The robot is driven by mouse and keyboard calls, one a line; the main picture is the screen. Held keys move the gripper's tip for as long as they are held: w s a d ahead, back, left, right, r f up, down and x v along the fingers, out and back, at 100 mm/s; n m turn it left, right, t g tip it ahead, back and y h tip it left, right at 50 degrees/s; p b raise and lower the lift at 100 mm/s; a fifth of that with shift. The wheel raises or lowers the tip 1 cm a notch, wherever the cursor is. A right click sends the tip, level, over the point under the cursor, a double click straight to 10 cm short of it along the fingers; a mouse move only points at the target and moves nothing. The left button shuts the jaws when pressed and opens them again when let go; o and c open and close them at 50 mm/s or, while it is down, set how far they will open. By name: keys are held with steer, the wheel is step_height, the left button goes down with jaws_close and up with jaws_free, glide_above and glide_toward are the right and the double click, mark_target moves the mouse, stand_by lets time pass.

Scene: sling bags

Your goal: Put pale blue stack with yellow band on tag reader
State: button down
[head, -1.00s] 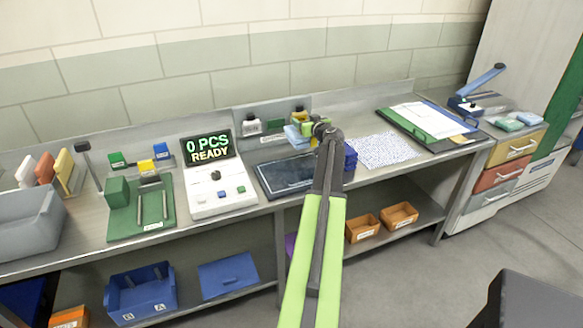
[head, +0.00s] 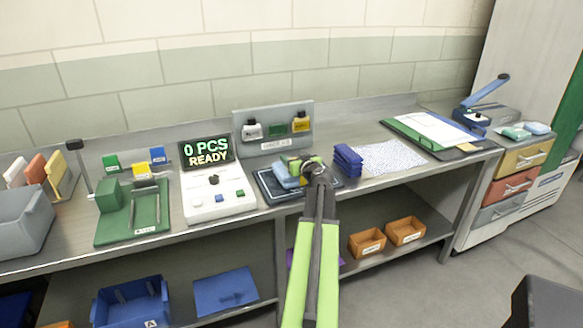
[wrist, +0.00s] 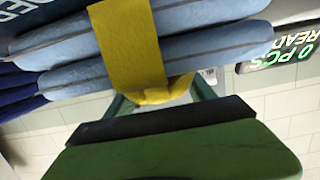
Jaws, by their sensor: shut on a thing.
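The pale blue stack with a yellow band (wrist: 75,55) is held in my gripper (head: 303,165). It fills the upper part of the wrist view, and its yellow band (wrist: 130,45) faces the camera. In the head view the pale blue stack (head: 286,176) shows over the dark flat pad (head: 266,187), which looks like the tag reader. I cannot tell whether the stack touches the pad. My gripper and arm hide the pad's right part. The white console with the "0 PCS READY" display (head: 208,150) stands left of the pad.
A dark blue stack (head: 348,160) lies close to the right of my gripper. A dotted white sheet (head: 390,158) and a green clipboard (head: 420,133) lie farther right. A green fixture (head: 135,210) stands left of the console.

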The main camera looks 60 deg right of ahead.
steer(key=shift+r, duration=0.1)
steer(key=shift+c, duration=1.6)
jaws_free()
